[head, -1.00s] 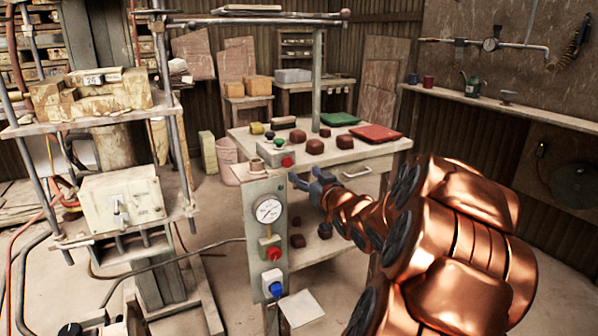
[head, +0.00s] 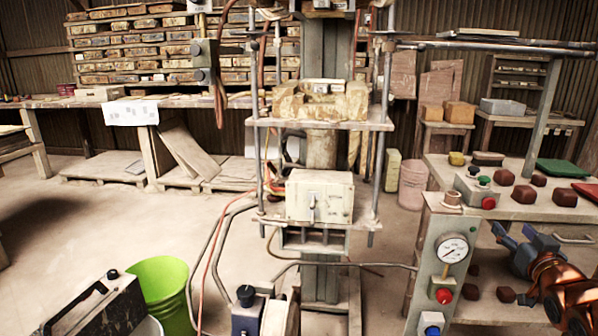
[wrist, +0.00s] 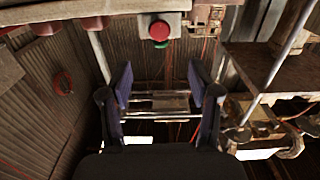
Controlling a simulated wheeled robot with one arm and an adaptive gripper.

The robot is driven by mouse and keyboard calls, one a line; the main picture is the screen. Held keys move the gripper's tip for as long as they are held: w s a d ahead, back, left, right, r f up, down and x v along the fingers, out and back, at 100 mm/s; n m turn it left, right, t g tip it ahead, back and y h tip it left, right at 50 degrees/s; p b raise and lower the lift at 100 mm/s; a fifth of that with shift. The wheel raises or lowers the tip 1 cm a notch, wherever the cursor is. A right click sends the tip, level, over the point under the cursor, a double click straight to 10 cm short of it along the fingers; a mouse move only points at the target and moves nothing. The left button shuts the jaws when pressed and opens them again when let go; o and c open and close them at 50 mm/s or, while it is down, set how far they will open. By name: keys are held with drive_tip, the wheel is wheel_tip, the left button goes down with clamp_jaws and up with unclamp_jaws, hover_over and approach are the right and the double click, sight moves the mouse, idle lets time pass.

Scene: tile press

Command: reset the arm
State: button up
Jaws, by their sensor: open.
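My gripper (head: 512,236) is at the lower right of the head view, at the end of my copper-coloured arm. It is to the right of the grey control post (head: 428,262) and in front of the worktable (head: 510,207). In the wrist view my gripper (wrist: 160,80) has its two dark blue fingers well apart, with nothing between them. A red button (wrist: 159,31) on a pale box shows beyond the fingertips, apart from them. Most of my arm is out of the head view.
The press (head: 318,195) stands mid-view. The post carries a gauge (head: 452,249), a red button (head: 444,295) and a blue knob (head: 432,330). Reddish-brown blocks (head: 524,194) lie on the worktable. A green bucket (head: 165,288) stands lower left. The left floor is largely open.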

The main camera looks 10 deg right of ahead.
drive_tip(key=s+a+f+g+y, duration=0.1)
drive_tip(key=a+f+g+y, duration=0.1)
drive_tip(key=a+f+g, duration=1.05)
drive_tip(key=s+a+f+n+g+y, duration=0.2)
drive_tip(key=s+a+g, duration=0.2)
drive_tip(key=s+a, duration=0.85)
drive_tip(key=s+a+f+n+g+y, duration=0.2)
drive_tip(key=s+a+g, duration=0.1)
drive_tip(key=s+a, duration=1)
drive_tip(key=s+a+p+v, duration=0.1)
drive_tip(key=s+p+v, duration=0.2)
drive_tip(key=p+v, duration=0.9)
drive_tip(key=s+r+p+v, duration=0.1)
drive_tip(key=s+p+v, duration=0.1)
drive_tip(key=p+v, duration=1.1)
drive_tip(key=shift+a+r+t, duration=0.35)
drive_tip(key=shift+r, duration=0.55)
drive_tip(key=shift+s, duration=0.1)
drive_tip(key=shift+c, duration=0.4)
